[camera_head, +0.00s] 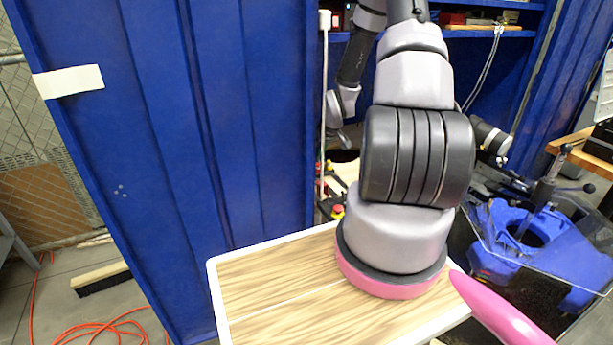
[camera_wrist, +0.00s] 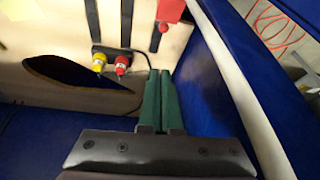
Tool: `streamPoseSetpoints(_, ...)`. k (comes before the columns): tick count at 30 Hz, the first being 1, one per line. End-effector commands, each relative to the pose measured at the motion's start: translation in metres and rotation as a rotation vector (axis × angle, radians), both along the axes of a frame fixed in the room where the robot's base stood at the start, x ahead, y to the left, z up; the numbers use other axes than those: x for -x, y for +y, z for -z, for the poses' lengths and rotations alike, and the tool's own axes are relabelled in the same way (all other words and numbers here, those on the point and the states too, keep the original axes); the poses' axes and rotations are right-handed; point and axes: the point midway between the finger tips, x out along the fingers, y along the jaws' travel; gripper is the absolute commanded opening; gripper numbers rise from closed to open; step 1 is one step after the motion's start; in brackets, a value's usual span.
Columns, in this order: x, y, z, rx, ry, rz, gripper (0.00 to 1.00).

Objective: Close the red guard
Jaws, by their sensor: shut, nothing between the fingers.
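My gripper (camera_wrist: 160,74) shows in the wrist view as two green fingers pressed together, with nothing between them. A red flat piece (camera_wrist: 171,11), cut off by the top edge, hangs just beyond and above the fingertips on a pale panel. It may be the red guard; whether it stands open or shut cannot be told. The fingertips look apart from it. In the head view a small red item (camera_head: 337,20) shows at the top of a pale post, but I cannot tell whether it is the same part.
A blue wall with a pale edge (camera_wrist: 235,75) stands close on the right. A large blue panel (camera_head: 170,150) fills the head view's left.

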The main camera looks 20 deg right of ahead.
Motion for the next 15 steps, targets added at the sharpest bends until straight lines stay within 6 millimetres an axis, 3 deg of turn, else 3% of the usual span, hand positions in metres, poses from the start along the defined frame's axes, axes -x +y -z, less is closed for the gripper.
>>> streamPoseSetpoints(7,-0.008,0.004,0.026,-0.004,0.002,-0.004,0.00)
streamPoseSetpoints(15,-0.029,0.010,0.079,-0.003,0.002,-0.002,0.00)
